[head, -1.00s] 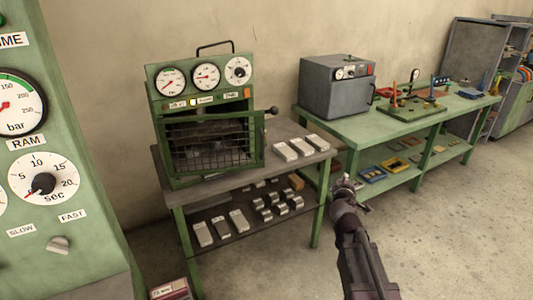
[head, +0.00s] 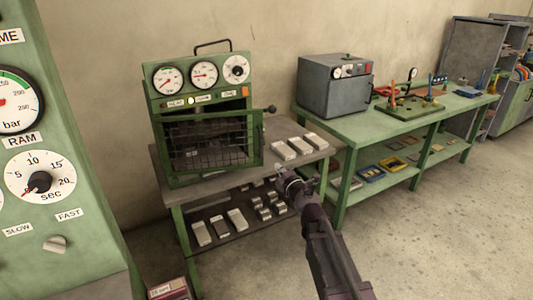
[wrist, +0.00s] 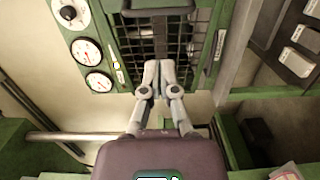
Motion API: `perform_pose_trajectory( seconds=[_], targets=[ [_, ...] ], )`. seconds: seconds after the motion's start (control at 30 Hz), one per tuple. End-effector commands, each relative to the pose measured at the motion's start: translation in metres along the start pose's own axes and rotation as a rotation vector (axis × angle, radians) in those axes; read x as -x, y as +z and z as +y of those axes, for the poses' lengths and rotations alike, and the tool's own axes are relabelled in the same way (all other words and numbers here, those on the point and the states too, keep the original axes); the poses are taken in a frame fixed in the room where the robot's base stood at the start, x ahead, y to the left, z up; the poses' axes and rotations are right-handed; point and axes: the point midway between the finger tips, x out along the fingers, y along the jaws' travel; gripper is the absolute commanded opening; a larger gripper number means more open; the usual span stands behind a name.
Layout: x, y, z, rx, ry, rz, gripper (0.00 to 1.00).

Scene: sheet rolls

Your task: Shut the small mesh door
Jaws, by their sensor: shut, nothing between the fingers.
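The small mesh door (head: 257,138) is a green frame with dark wire mesh on the front of the green gauge box (head: 154,108). Its right side reaches past the box's right edge, and it seems to stand ajar. My gripper (head: 281,170) is in front of the table's right part, to the lower right of the door. In the wrist view my gripper (wrist: 159,64) has its fingertips together and empty. The mesh (wrist: 185,47) lies behind the fingertips in that picture; I cannot tell the gap. The door's green frame (wrist: 215,22) also shows there.
The box stands on a grey-topped table (head: 290,133) with pale blocks (head: 284,151) at the right and more blocks (head: 237,218) on its lower shelf. A green bench (head: 400,122) stands to the right. A large gauge panel (head: 75,150) fills the left. Floor is clear at lower right.

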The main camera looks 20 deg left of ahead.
Motion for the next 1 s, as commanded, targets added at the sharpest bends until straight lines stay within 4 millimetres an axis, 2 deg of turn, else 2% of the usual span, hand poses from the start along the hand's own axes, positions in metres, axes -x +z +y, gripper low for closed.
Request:
perform_pose_trajectory(
  seconds=[0.17,0.37,1.0],
  targets=[
    [-0.006,0.001,0.000,0.000,0.000,-0.001,0.00],
    [-0.024,0.001,0.000,0.000,0.000,-0.001,0.00],
    [-0.117,0.002,0.000,0.000,0.000,-0.002,0.00]
  ],
)
